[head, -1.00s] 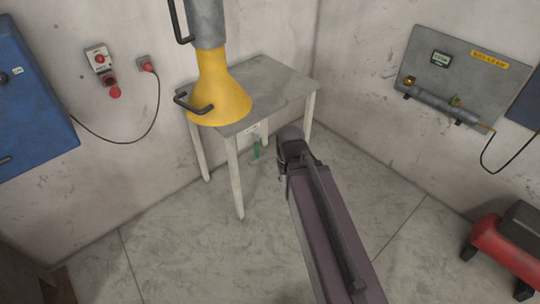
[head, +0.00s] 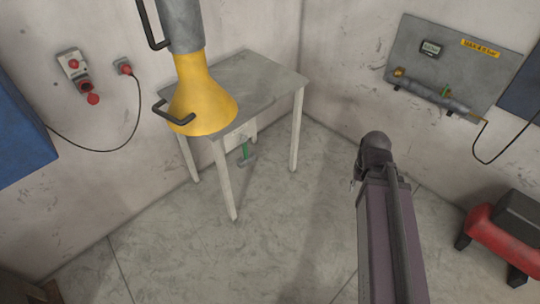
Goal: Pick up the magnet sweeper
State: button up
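My gripper cannot be made out.
The grey table (head: 255,78) stands in the corner, with a yellow hood (head: 205,98) on a grey duct in front of it. A red machine (head: 498,240) is at the right. The floor (head: 260,240) between is clear.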

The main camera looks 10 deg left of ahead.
aim_at(248, 158)
jog(key=z, duration=0.4)
jog(key=k, duration=0.9)
jog(key=u, duration=1.1)
jog(key=i, duration=1.05)
jog(key=z, duration=0.1)
